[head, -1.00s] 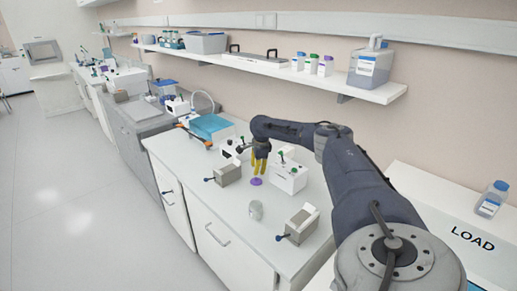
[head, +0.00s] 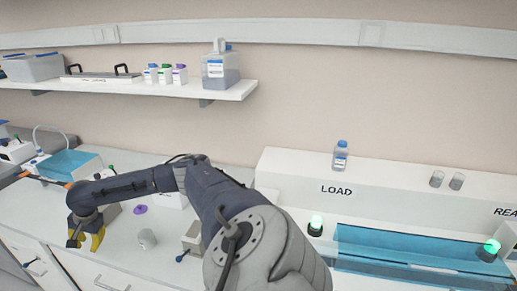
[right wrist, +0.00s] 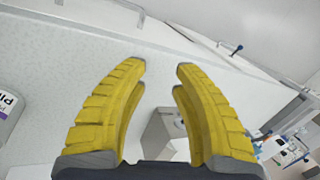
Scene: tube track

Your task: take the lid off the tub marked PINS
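My right gripper (head: 90,238) is low over the front left of the white bench in the head view. In the right wrist view its yellow fingers (right wrist: 161,75) stand wide apart with nothing gripped. At the left edge of that view is a pale, grey-rimmed item (right wrist: 8,108) with a purple band and cut-off lettering that seems to start "PI"; I cannot tell whether it is the tub. In the head view a small greyish cylinder (head: 147,239) and a flat purple disc (head: 140,209) are on the bench, right of the gripper. No PINS marking is readable there. My left gripper is out of view.
A grey block (head: 192,238) with a blue knob stands right of the cylinder, close to my arm. Another grey block (right wrist: 160,135) shows beyond the fingers. A LOAD station (head: 300,185) with a blue clear cover (head: 400,250) fills the right. A shelf (head: 150,92) hangs above.

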